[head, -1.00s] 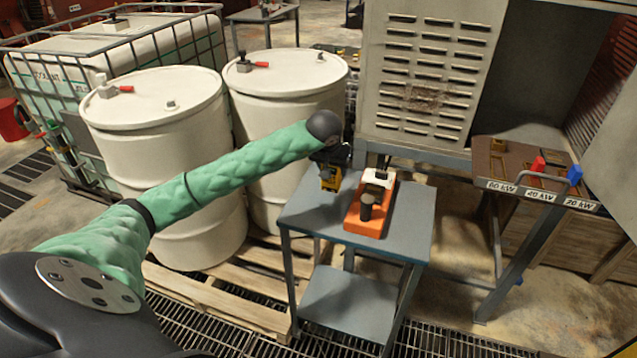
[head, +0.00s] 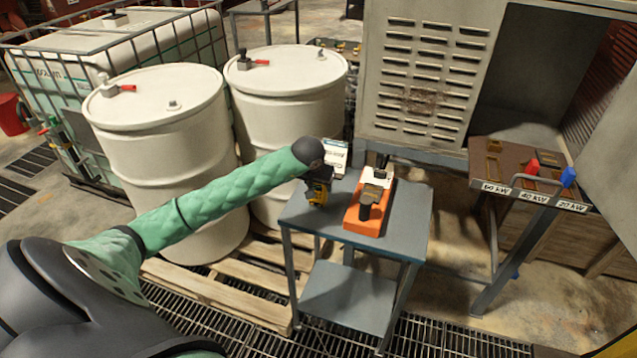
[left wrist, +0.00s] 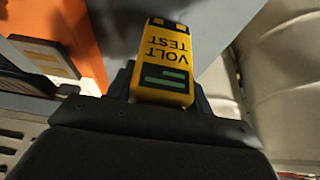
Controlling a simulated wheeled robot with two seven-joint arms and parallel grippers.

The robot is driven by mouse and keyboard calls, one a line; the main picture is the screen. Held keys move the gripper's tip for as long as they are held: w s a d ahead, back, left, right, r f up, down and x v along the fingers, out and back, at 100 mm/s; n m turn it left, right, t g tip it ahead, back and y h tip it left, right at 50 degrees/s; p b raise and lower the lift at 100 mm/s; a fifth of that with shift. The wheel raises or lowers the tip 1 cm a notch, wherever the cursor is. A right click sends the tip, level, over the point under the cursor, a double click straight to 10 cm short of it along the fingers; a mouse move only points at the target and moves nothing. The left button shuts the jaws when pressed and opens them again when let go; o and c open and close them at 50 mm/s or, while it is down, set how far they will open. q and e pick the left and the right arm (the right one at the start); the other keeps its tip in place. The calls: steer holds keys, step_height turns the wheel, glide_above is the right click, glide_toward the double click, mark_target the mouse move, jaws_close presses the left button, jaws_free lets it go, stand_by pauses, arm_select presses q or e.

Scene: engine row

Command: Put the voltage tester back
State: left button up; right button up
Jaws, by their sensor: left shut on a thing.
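The voltage tester (head: 318,192) is a small yellow block over the back left of the small grey table (head: 405,222). In the left wrist view the tester (left wrist: 166,62) shows "VOLT TEST" lettering and green bars on its yellow face. My left gripper (head: 319,178) is shut on it, with dark fingers on both sides. I cannot tell whether the tester touches the tabletop. My right gripper is not in view.
An orange block (head: 362,224) with a white and black device on it stands right of the tester. A white card (head: 335,158) stands behind the gripper. Two white drums (head: 160,150) are at the left, and a grey vented cabinet (head: 424,80) is behind.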

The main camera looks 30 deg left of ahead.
arm_select(q)
steer(key=shift+f, duration=0.4)
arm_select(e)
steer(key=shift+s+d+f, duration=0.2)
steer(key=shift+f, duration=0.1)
arm_select(q)
steer(key=shift+f, duration=0.1)
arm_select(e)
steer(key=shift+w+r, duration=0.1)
arm_select(q)
steer(key=o, duration=1.2)
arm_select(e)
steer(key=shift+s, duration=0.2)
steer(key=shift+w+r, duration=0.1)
